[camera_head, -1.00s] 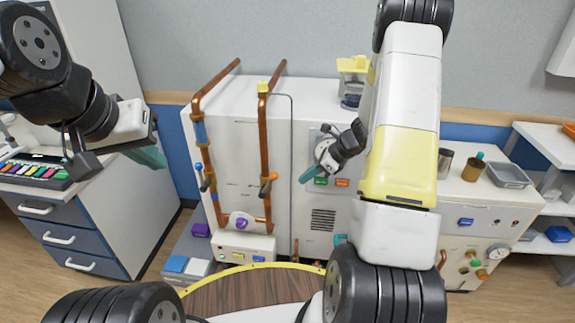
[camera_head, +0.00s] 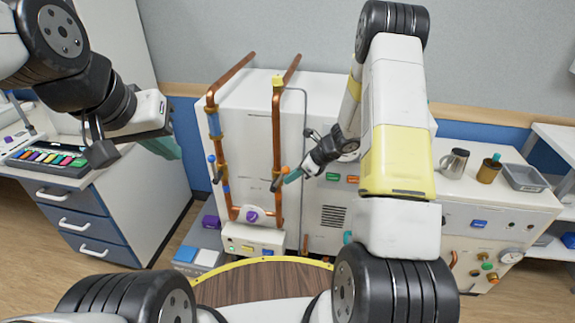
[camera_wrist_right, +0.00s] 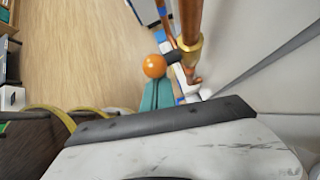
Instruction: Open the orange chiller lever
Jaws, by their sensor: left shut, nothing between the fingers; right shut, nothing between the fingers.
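The orange chiller lever (camera_head: 284,171) is a short handle with an orange end on the right-hand copper pipe (camera_head: 277,130) of the white cabinet. In the right wrist view its round orange knob (camera_wrist_right: 154,66) stands out from a dark stem by the pipe. My right gripper (camera_head: 292,177) is shut and empty, its teal fingertips beside the lever. In the wrist view the shut teal fingers (camera_wrist_right: 157,94) are just below the knob; I cannot tell whether they touch it. My left gripper (camera_head: 168,148) is shut and empty, far left of the pipes.
A blue-ended lever (camera_head: 212,160) sits on the left-hand copper pipe. A white box with a purple knob (camera_head: 252,215) is below the pipes. A round wooden table (camera_head: 262,283) with a yellow rim is in front. A drawer unit (camera_head: 85,218) stands left.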

